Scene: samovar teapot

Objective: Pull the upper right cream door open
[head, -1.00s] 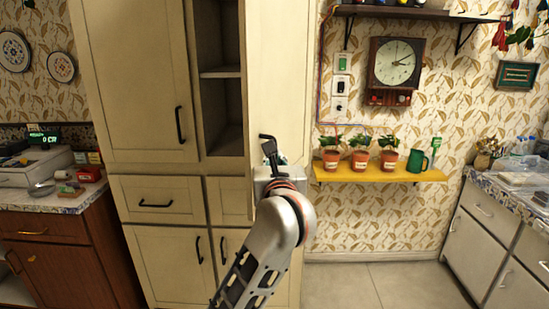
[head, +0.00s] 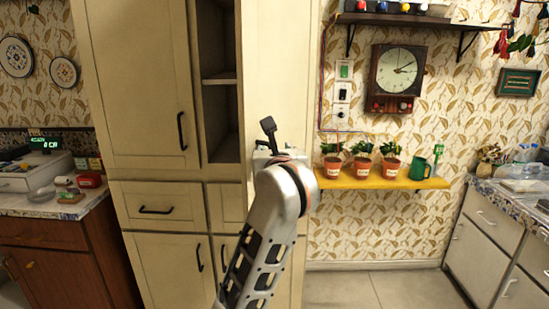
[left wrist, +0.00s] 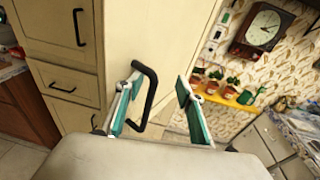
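The upper right cream door (head: 278,70) stands swung out, with the open shelf compartment (head: 222,75) showing to its left. Its black bar handle (head: 268,128) sticks out low on the door, just above my left gripper (head: 277,150), which is mostly hidden by my wrist in the head view. In the left wrist view, my left gripper (left wrist: 158,103) has its two teal-padded fingers spread wide. The black handle (left wrist: 152,88) lies between them, close beside the left finger; I cannot tell if they touch. My right gripper is not in view.
The closed upper left door (head: 140,80) is beside the compartment. Drawers (head: 155,207) and lower doors (head: 170,265) are below. To the right, a yellow shelf (head: 375,180) holds potted plants, under a wall clock (head: 397,75). The floor (head: 375,288) at right is clear.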

